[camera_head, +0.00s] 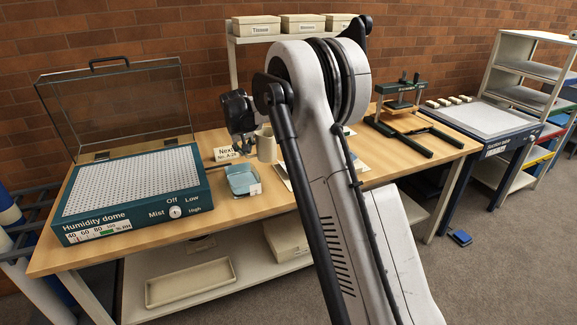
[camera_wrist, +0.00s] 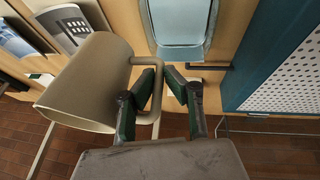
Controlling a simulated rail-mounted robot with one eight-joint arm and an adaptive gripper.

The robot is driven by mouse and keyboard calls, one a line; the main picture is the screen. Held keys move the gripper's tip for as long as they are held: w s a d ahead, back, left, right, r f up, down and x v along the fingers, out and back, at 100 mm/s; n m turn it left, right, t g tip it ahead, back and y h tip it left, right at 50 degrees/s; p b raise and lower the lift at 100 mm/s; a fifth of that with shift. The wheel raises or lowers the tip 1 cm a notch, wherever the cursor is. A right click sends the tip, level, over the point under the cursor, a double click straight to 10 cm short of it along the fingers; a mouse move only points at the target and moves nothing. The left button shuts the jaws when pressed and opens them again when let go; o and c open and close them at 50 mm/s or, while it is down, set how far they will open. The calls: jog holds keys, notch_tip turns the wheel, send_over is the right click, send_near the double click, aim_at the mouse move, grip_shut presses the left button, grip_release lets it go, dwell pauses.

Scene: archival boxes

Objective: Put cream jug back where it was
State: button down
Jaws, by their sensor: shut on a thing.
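The cream jug (camera_head: 267,145) stands near the middle of the wooden table in the head view, partly hidden by my arm. In the wrist view the cream jug (camera_wrist: 88,85) fills the left side, with its handle on the right. My gripper (camera_wrist: 160,73) has its fingers on either side of the handle and is shut on it. In the head view my gripper (camera_head: 247,143) is just left of the jug, mostly hidden behind my wrist. Whether the jug's base touches the table cannot be told.
A blue tray (camera_head: 241,180) lies in front of the jug. A card (camera_head: 226,153) stands to its left. The humidity dome (camera_head: 135,190), lid open, takes up the table's left end. Papers (camera_wrist: 75,27) lie beyond the jug. A press (camera_head: 402,105) stands at right.

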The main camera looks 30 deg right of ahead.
jog(key=shift+w+d+f, duration=0.6)
jog(key=shift+d+f, duration=1)
jog(key=shift+f, duration=0.1)
jog(key=shift+w+d+f, duration=0.65)
jog(key=shift+d+f, duration=1)
jog(key=shift+f, duration=0.1)
jog(key=shift+w+d+f, duration=0.6)
jog(key=shift+d+f, duration=1)
jog(key=shift+f, duration=0.1)
jog(key=shift+f, duration=0.2)
jog(key=c, duration=1.8)
grip_release()
jog(key=shift+c, duration=0.2)
jog(key=shift+o, duration=0.3)
jog(key=shift+r, duration=0.15)
